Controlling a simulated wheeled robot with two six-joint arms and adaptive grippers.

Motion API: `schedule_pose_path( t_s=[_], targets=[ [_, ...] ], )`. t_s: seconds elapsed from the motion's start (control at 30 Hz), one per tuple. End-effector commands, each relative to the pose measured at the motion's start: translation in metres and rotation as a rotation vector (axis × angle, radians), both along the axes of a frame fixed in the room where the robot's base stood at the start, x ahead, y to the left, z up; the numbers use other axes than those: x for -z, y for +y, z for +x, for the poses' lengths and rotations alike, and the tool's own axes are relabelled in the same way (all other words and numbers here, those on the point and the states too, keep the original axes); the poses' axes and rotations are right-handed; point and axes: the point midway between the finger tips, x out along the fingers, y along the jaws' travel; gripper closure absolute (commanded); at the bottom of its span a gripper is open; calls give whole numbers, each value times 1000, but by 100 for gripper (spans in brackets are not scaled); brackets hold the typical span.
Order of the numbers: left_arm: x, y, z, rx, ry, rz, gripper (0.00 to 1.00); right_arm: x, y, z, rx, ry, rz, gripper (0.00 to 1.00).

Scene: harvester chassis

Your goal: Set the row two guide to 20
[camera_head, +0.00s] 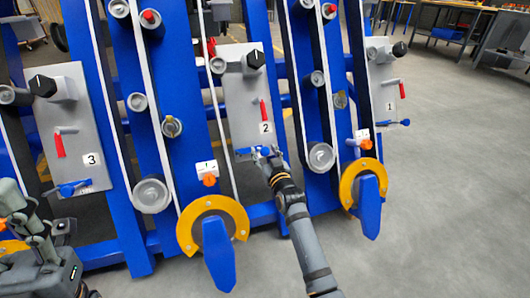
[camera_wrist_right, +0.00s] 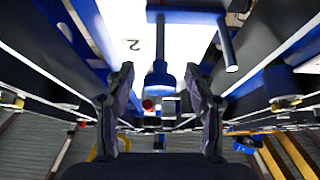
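Row two's grey panel (camera_head: 238,98), marked 2, stands upright in the middle of the blue frame. The row two guide (camera_head: 243,151) is a small blue handle at its lower edge, partly hidden by my right gripper (camera_head: 264,153). In the right wrist view the panel's 2 is upside down, and the blue guide (camera_wrist_right: 160,78) lies between the two fingers of my right gripper (camera_wrist_right: 160,88). The fingers are apart, with a gap on each side of the guide. Its scale reading cannot be made out. My left gripper (camera_head: 50,232) is at the lower left, its fingers unclear.
Panel 3 (camera_head: 90,130) is at left and panel 1 (camera_head: 383,85) at right, each with its own blue handle. Red levers, rollers and yellow rings (camera_head: 186,236) with blue pointers crowd the frame. Grey floor at right is clear; workbenches stand behind.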

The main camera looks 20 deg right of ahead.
Motion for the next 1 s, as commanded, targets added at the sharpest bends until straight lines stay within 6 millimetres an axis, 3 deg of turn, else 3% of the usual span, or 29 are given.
schedule_pose_path(
  t_s=[0.27,0.7,1.0],
  targets=[
    [0,0,0,0,0,-1,60,1,0,-7,0,2,0,46],
    [0,0,0,0,0,0,60,1,-3,-102,0,2,2,46],
    [0,0,0,0,0,0,60,0,-4,-121,0,0,-1,46]
  ],
)
